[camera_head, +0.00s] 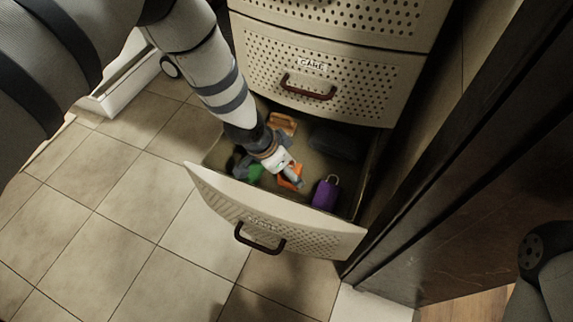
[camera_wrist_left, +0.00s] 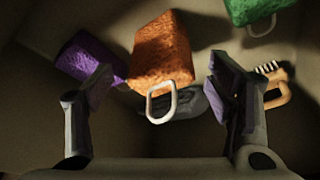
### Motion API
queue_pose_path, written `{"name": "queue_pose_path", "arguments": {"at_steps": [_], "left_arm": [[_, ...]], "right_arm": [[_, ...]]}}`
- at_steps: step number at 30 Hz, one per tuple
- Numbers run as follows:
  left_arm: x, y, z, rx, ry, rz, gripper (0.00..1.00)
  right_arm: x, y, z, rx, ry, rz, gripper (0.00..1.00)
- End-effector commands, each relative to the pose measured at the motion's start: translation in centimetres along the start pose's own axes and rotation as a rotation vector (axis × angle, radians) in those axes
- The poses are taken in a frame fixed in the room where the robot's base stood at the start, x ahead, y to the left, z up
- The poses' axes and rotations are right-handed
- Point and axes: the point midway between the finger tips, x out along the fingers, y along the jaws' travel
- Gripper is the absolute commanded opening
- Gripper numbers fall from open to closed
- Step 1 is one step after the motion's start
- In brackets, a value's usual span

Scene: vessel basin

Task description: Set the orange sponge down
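The orange sponge (camera_wrist_left: 163,48), a block with a pale loop at its near end, is in the open bottom drawer (camera_head: 222,197). In the left wrist view it lies ahead of and between my spread fingers, with visible gaps to both. My left gripper (camera_head: 288,173) reaches down into the drawer and partly covers the sponge (camera_head: 291,184) in the head view. The left gripper also shows in the wrist view (camera_wrist_left: 162,76), open and empty. I cannot tell exactly how the sponge rests. My right gripper is out of view.
A purple sponge (camera_head: 325,194) with a loop and a green sponge (camera_head: 255,173) lie on either side. A tan brush (camera_head: 283,123) and a dark item (camera_head: 334,142) are farther back. The drawer front and walls surround my gripper. A dark wooden panel (camera_head: 470,170) stands right.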

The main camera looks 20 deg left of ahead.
Motion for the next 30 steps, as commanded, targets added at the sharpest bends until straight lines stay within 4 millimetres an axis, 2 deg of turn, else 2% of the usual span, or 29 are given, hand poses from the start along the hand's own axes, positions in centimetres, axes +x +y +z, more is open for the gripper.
{"name": "queue_pose_path", "arguments": {"at_steps": [8,11,18,21,25,30], "left_arm": [[-0.4,0.0,-0.2,0.0,0.0,0.0,0.75],[-2.3,-0.1,-0.3,0.0,0.003,-0.002,0.75],[-9.0,-0.1,-0.4,0.0,0.004,-0.003,0.75],[-10.9,-0.1,-0.3,0.0,0.004,-0.002,0.75],[-12.2,0.0,-0.2,0.0,0.001,-0.001,0.75],[-12.3,0.0,-0.1,0.0,-0.001,0.001,0.75]], "right_arm": [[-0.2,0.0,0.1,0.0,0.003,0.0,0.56],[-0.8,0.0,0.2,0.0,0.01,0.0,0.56],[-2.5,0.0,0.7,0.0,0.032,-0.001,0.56],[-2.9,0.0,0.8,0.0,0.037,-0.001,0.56],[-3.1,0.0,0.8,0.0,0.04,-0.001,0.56],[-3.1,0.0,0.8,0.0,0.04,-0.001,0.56]]}}
